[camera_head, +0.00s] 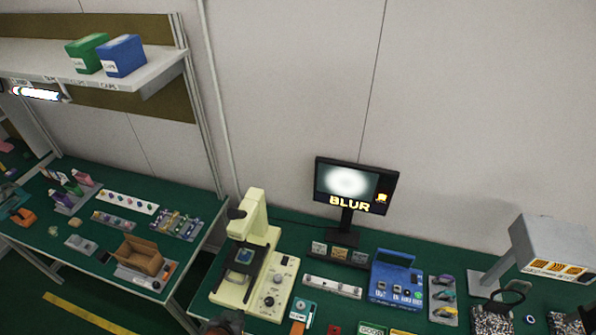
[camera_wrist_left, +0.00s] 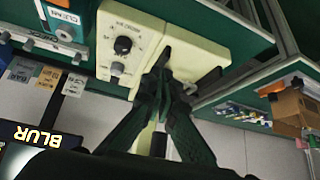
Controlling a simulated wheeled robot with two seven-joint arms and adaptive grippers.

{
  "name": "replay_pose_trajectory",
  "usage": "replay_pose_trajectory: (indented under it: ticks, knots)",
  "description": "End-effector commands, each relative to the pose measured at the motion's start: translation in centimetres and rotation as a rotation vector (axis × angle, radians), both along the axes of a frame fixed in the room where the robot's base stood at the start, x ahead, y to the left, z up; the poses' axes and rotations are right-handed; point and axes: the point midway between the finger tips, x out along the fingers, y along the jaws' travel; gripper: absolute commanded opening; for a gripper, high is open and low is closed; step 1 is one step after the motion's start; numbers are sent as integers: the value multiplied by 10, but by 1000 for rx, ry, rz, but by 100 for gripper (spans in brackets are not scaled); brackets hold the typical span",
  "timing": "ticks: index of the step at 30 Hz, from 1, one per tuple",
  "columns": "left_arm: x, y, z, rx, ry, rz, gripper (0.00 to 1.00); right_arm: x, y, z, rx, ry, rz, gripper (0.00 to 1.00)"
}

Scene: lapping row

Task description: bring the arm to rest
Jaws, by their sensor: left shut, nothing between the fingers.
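My left gripper (camera_head: 226,322) shows only in part at the bottom edge of the head view, just in front of the cream microscope (camera_head: 252,262). In the left wrist view my left gripper (camera_wrist_left: 162,72) has its dark fingers together, with nothing between them. Behind the fingers is the cream microscope body (camera_wrist_left: 185,45) with its black knob. I cannot tell whether the fingers touch it. My right gripper is in neither view.
A blue box (camera_head: 396,279), a white strip (camera_head: 332,286) and a grey lamp unit (camera_head: 560,250) are to the right. A cardboard box (camera_head: 141,257) sits on the left bench. A gap separates the benches.

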Motion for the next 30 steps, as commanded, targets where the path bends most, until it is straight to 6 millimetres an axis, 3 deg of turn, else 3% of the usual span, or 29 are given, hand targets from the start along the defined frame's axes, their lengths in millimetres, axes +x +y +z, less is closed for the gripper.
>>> replay_pose_trajectory:
  ticks: [9, 20, 30]
  knots:
    - [-59, 94, -3, 40, 157, 99, 0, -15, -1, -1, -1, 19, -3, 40]
    - [-135, 160, -3, 69, 296, 144, 0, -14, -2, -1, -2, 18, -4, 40]
    - [-119, 158, -95, 66, 330, 125, 0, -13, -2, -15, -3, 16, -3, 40]
